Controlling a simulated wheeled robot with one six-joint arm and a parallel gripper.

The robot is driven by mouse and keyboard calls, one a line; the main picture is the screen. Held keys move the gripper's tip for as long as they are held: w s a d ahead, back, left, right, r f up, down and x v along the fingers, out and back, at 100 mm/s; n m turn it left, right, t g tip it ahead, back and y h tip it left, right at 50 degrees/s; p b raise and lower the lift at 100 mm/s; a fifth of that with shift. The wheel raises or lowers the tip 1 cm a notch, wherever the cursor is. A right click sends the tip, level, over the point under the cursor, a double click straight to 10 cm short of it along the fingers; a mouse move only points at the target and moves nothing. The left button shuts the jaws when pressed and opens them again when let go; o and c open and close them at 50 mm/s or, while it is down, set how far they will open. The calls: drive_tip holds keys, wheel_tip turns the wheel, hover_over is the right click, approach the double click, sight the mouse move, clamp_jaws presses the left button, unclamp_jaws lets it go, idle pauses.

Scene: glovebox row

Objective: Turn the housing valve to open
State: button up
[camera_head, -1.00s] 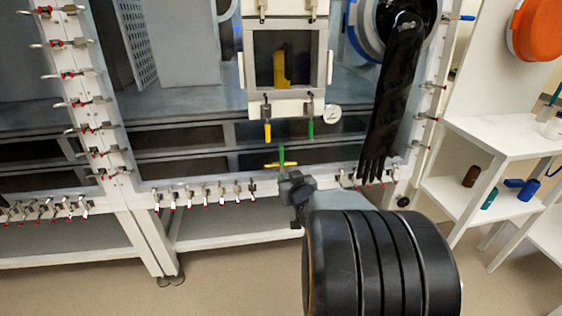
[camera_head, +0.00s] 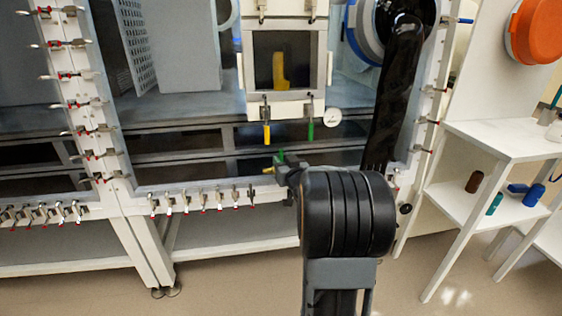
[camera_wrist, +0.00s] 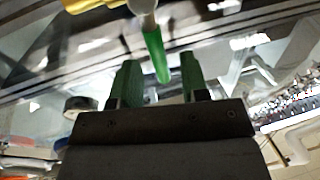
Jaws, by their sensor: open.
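The green lever hangs from a pale round hub. My gripper (camera_wrist: 160,72) is open, its two green fingers on either side of the lever's lower end. I cannot tell whether they touch it.
A round gauge (camera_head: 333,117) is right of the green handle. A black glove (camera_head: 392,95) hangs close to the right of my arm. Several clamps (camera_head: 203,200) line the lower frame. A white shelf (camera_head: 500,140) with small bottles stands at the right.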

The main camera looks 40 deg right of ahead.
drive_tip(key=shift+x, duration=1.3)
drive_tip(key=shift+c, duration=0.3)
clamp_jaws()
